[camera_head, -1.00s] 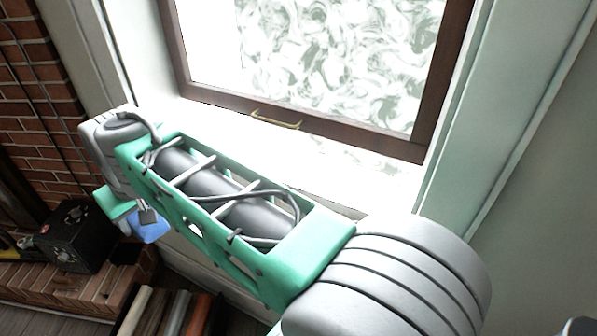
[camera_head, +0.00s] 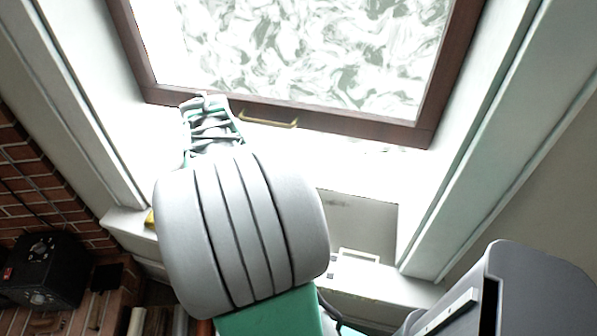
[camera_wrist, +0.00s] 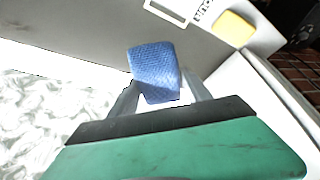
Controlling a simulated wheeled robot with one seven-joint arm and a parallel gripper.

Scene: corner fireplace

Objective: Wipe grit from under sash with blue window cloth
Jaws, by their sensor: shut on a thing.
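The blue cloth (camera_wrist: 155,70) is held between the fingers of my gripper (camera_wrist: 160,92) in the wrist view. Its textured face sticks out past the fingertips, over a grey surface. The sash (camera_head: 290,118) has a dark brown frame, a brass handle (camera_head: 268,122) and patterned glass, and stands above the white sill (camera_head: 370,170). A few faint specks (camera_head: 385,151) show just below the sash at the right; I cannot tell whether they are grit.
A yellow block (camera_wrist: 233,29) lies on the white ledge in the wrist view. A grey panel (camera_head: 365,220) and a white bracket (camera_head: 357,257) are at the sill's front. A black box (camera_head: 40,270) stands by the brick wall at lower left. Window jambs bound both sides.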

